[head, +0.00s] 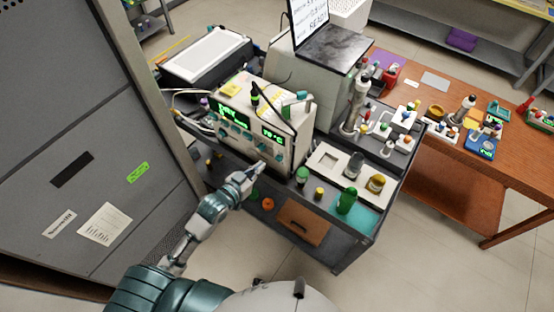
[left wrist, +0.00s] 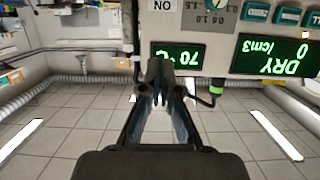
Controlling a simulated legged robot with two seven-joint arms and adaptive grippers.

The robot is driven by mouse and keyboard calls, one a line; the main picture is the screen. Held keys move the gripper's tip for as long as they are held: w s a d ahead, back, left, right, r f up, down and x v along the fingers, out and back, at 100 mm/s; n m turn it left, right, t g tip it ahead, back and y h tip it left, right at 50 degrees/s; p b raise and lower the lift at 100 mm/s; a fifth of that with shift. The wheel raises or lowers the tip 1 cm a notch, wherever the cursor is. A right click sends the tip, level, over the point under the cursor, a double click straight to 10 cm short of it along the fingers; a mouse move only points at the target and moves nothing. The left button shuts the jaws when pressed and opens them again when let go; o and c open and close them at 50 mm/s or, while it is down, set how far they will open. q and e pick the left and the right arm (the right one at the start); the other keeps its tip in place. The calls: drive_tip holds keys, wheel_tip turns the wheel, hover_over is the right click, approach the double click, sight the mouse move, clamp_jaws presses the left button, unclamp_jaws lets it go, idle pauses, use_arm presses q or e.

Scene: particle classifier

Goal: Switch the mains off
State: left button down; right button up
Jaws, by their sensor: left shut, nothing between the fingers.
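The classifier instrument (head: 262,125) is a cream box on the dark cart, with green displays and teal knobs on its front. My left gripper (head: 257,170) is shut and empty, close in front of the lower right part of that front. In the left wrist view, the shut fingertips (left wrist: 160,97) are just by the 70 °C display (left wrist: 178,54), with the larger DRY display (left wrist: 275,55) to the right. I cannot tell whether the fingers touch the panel. I cannot make out the mains switch for certain. My right gripper is not in view.
The dark cart (head: 345,255) holds a white tray (head: 330,160), a green bottle (head: 347,201) and several small vials. A tall grey cabinet (head: 80,130) stands at left. A wooden table (head: 460,185) is at right. A cable with a green-yellow band (left wrist: 216,88) hangs near the fingers.

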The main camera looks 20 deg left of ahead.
use_arm(q)
drive_tip(key=shift+w+f, duration=0.1)
drive_tip(key=shift+w, duration=0.05)
drive_tip(key=p, duration=0.1)
hover_over(280, 154)
drive_tip(key=s+a, duration=0.1)
drive_tip(key=s, duration=0.3)
drive_tip(key=shift+w+f, duration=0.2)
drive_tip(key=shift+f, duration=0.9)
wheel_tip(280, 154, down, 3)
drive_tip(key=shift+w+d+r, duration=0.1)
drive_tip(key=shift+w+r, duration=0.05)
drive_tip(key=shift+r, duration=0.05)
drive_tip(key=shift+f, duration=0.85)
